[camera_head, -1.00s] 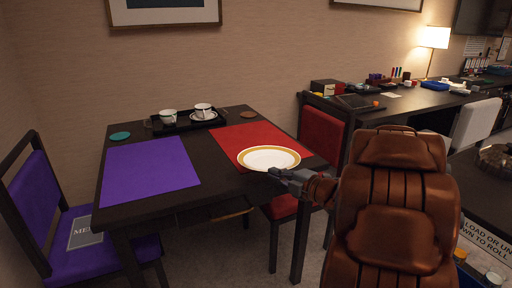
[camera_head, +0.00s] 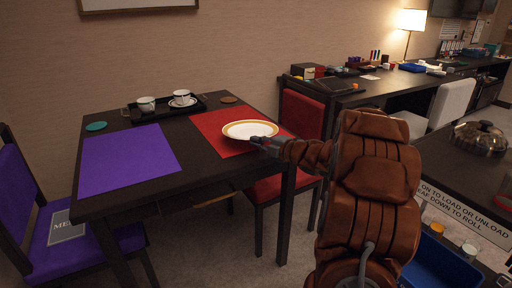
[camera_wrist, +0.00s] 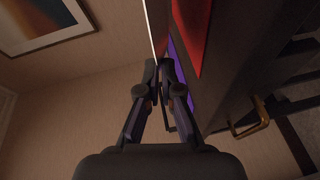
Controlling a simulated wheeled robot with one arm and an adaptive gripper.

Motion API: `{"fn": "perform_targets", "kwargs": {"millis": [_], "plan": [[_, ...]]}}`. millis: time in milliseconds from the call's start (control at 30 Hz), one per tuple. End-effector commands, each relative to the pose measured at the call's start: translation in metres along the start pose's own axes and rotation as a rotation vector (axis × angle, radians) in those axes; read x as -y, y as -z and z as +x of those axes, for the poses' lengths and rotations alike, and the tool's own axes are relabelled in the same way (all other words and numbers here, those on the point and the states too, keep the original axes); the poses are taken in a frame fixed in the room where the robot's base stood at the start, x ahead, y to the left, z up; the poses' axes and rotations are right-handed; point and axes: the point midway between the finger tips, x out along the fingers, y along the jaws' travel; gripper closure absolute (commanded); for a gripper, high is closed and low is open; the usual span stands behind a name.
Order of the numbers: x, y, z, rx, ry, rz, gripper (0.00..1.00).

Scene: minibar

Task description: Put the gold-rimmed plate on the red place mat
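The white plate with a gold rim (camera_head: 250,130) is held level by its near edge in my gripper (camera_head: 264,143). In the head view it overlaps the near part of the red place mat (camera_head: 214,134). In the wrist view the plate shows edge-on as a thin pale strip (camera_wrist: 154,25), with my fingertips (camera_wrist: 160,68) closed on its edge. The red mat (camera_wrist: 192,28) lies to one side of it there, and a gap shows between them, so the plate appears slightly above the mat. The mat's surface under the plate is hidden.
A purple mat (camera_head: 126,158) lies on the left of the dark table. A black tray (camera_head: 165,112) with two cups stands at the back, between a teal coaster (camera_head: 96,126) and a brown coaster (camera_head: 229,99). A red chair (camera_head: 302,118) stands close to the table's right side.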

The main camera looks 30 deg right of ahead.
Motion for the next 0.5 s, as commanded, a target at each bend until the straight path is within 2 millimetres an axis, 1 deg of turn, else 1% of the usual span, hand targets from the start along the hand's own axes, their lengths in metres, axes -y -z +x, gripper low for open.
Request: {"fn": "perform_targets", "kwargs": {"millis": [33, 200, 500], "plan": [[0.000, -0.005, 0.007, -0.002, -0.001, -0.001, 1.00], [-0.003, -0.017, 0.021, 0.000, 0.000, -0.002, 1.00], [-0.004, -0.027, 0.031, 0.002, -0.001, -0.002, 1.00]]}}
